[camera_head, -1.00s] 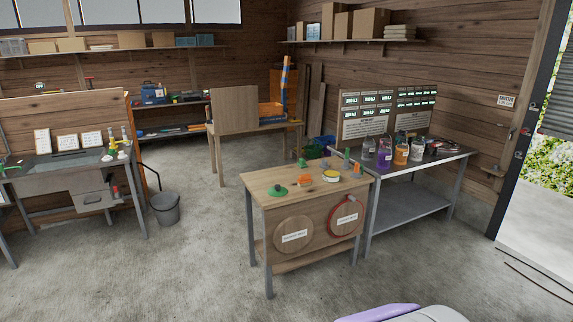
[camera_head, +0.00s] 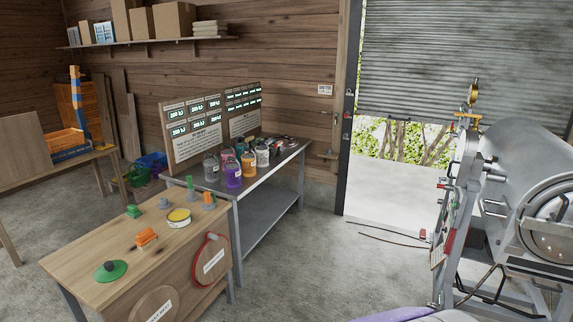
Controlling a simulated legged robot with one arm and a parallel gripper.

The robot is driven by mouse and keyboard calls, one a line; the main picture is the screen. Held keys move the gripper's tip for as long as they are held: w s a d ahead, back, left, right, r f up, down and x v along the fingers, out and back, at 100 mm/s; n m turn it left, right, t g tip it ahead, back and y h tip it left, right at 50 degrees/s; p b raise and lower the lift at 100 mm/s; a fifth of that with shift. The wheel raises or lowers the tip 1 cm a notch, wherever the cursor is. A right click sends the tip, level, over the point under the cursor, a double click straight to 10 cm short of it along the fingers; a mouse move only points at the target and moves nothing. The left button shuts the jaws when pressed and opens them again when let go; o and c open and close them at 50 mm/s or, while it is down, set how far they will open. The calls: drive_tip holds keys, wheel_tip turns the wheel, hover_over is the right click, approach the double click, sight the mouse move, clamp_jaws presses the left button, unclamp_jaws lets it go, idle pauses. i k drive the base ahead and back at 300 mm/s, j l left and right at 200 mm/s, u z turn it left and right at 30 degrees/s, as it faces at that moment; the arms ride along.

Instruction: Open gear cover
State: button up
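No part is clearly marked as the gear cover, so I cannot tell which one it is. A large grey metal machine (camera_head: 515,165) stands at the right, cut off by the picture edge. It has a drum-like body and a round, glazed, lid-like front (camera_head: 553,232) that looks closed. A brass-coloured gauge or valve (camera_head: 473,92) tops a post on its left side. Two labelled round plates are on the wooden table's front: a plain wooden one (camera_head: 150,303), cut off below, and a red-rimmed one (camera_head: 222,250). My gripper is not in view.
The wooden table (camera_head: 85,250) carries a green disc and small coloured items. Clear concrete floor (camera_head: 330,270) lies between the tables and the machine. Cables (camera_head: 385,238) lie on it near the half-open shutter (camera_head: 450,60).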

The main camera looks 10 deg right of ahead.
sight(463, 165)
drive_tip(key=i+z, duration=0.3)
drive_tip(key=z, duration=0.15)
drive_tip(key=i+j+z, duration=0.1)
drive_tip(key=i+z, duration=0.15)
drive_tip(key=z, duration=0.15)
drive_tip(key=i+j+z, duration=0.2)
drive_tip(key=z, duration=0.25)
drive_tip(key=i+j+z, duration=0.25)
drive_tip(key=z, duration=0.15)
drive_tip(key=i+j, duration=0.25)
drive_tip(key=i, duration=0.35)
drive_tip(key=i+j+u, duration=0.1)
drive_tip(key=i+j, duration=0.15)
drive_tip(key=i, duration=0.35)
drive_tip(key=i+j+u, duration=0.1)
drive_tip(key=i, duration=0.55)
drive_tip(key=i+j, duration=0.25)
drive_tip(key=i, duration=0.35)
